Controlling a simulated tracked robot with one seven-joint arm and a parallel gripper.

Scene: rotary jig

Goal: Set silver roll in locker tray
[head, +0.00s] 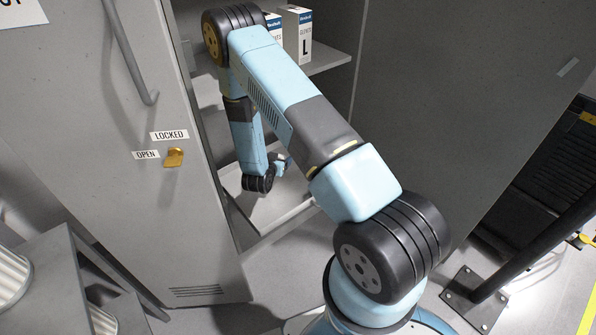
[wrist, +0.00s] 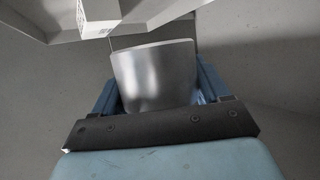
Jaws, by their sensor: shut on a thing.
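The silver roll (wrist: 155,75) fills the middle of the wrist view, a smooth metallic cylinder. My gripper (wrist: 157,88) is shut on it, with a blue finger on each side. In the head view my arm reaches through the open locker, and my gripper (head: 281,166) is low inside it, small and partly hidden by the wrist. I cannot make out the roll clearly there. The light grey locker tray (head: 268,211) lies below and in front of my gripper. I cannot tell whether the roll touches it.
The locker door (head: 150,220) stands open at left, with a yellow latch (head: 174,157) beside LOCKED and OPEN labels. White boxes (head: 298,38) stand on the upper shelf (head: 328,59), close to my arm. The wrist view shows a white box (wrist: 98,15) near its top edge.

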